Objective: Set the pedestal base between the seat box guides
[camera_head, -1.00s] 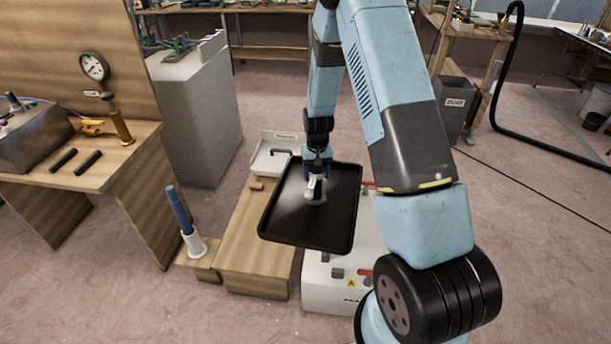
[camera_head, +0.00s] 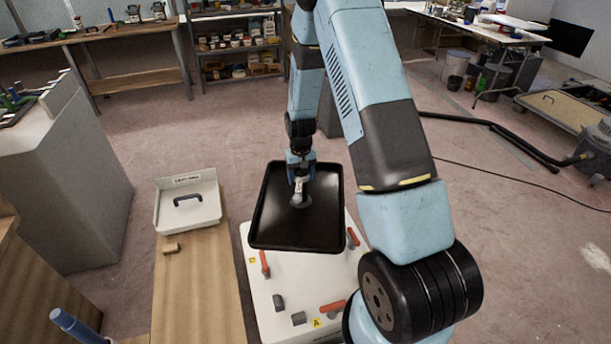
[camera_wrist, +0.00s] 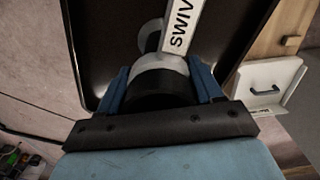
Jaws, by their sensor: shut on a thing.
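The pedestal base is a pale grey round piece (camera_head: 301,202), low over or on the black tray (camera_head: 262,210); contact is unclear. In the wrist view its grey collar (camera_wrist: 160,64) shows between the blue fingers, with a white tag reading "SWIV" (camera_wrist: 182,25). My gripper (camera_head: 300,182) points down and is shut on the piece; the wrist view also shows the gripper (camera_wrist: 160,88). The seat box guides cannot be made out for certain.
A white open tray (camera_head: 160,215) with a dark handle-shaped thing (camera_head: 188,199) stands on the far end of the wooden top. A grey cabinet (camera_head: 75,185) is further left. A blue-topped post (camera_head: 75,325) is at lower left. The floor at right is open, with a hose (camera_head: 490,125).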

